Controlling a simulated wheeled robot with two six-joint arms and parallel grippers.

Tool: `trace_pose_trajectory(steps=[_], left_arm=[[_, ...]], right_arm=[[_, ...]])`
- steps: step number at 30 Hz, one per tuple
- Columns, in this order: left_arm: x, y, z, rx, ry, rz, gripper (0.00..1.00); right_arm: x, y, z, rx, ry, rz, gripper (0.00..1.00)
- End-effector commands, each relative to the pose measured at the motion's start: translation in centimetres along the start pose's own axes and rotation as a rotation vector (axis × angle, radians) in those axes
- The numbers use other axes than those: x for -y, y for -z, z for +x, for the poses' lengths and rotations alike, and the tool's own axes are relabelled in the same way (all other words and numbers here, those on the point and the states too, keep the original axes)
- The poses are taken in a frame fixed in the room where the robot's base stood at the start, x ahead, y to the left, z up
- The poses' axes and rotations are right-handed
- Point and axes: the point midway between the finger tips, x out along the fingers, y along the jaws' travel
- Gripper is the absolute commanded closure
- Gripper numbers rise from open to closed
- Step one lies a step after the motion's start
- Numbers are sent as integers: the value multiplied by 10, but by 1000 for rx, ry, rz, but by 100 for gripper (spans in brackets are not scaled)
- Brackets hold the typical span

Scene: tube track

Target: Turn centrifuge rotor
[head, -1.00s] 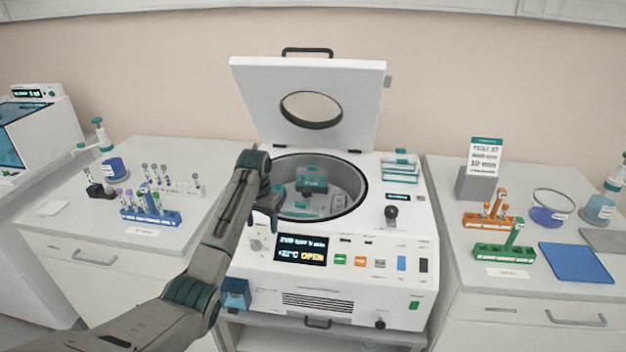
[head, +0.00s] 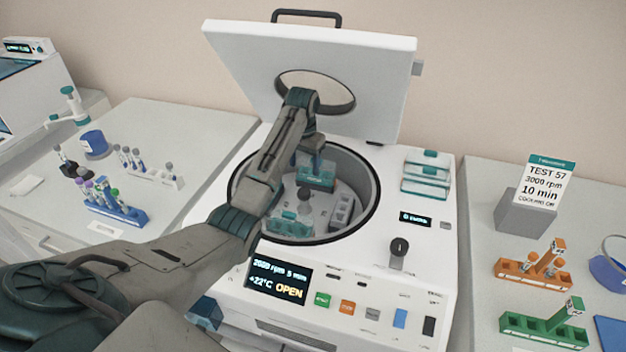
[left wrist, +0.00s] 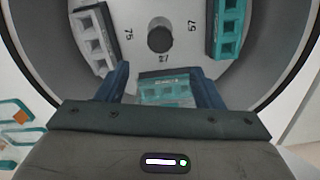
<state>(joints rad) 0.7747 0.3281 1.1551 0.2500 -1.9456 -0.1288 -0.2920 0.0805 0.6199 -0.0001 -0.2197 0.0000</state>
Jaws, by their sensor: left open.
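The centrifuge (head: 400,170) stands with its lid (head: 340,60) raised and its round bowl open. Its display (head: 278,280) reads OPEN. In the bowl is the grey rotor (head: 322,212) with a dark central knob (head: 304,194); the knob also shows in the left wrist view (left wrist: 161,38). Teal buckets sit on it, one at the front (head: 288,222), another at the back (head: 316,173), and a grey bucket (head: 342,210) at the right. In the left wrist view my left gripper (left wrist: 165,82) is open over the rotor, with a teal bucket (left wrist: 164,88) showing between its blue fingers. Contact cannot be told.
The raised lid stands behind my arm, and the bowl rim (head: 376,190) surrounds the gripper. Tube racks stand on both side counters, blue (head: 118,212) at left, orange (head: 535,272) and green (head: 545,328) at right.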

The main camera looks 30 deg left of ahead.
Motion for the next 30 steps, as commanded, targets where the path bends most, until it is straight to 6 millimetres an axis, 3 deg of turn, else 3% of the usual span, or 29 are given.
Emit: trace_pose_trajectory(steps=[3,6,18,30], left_arm=[[0,-1,12,5,-1,0,39],[0,-2,29,6,-1,0,39],[0,-1,95,3,-1,0,39],[0,-1,106,1,0,1,39]], right_arm=[[-1,-18,-7,23,0,-1,64],[-1,-21,-13,29,0,-2,64],[-3,3,-28,-2,-1,0,64],[-2,-5,-29,9,0,-1,64]])
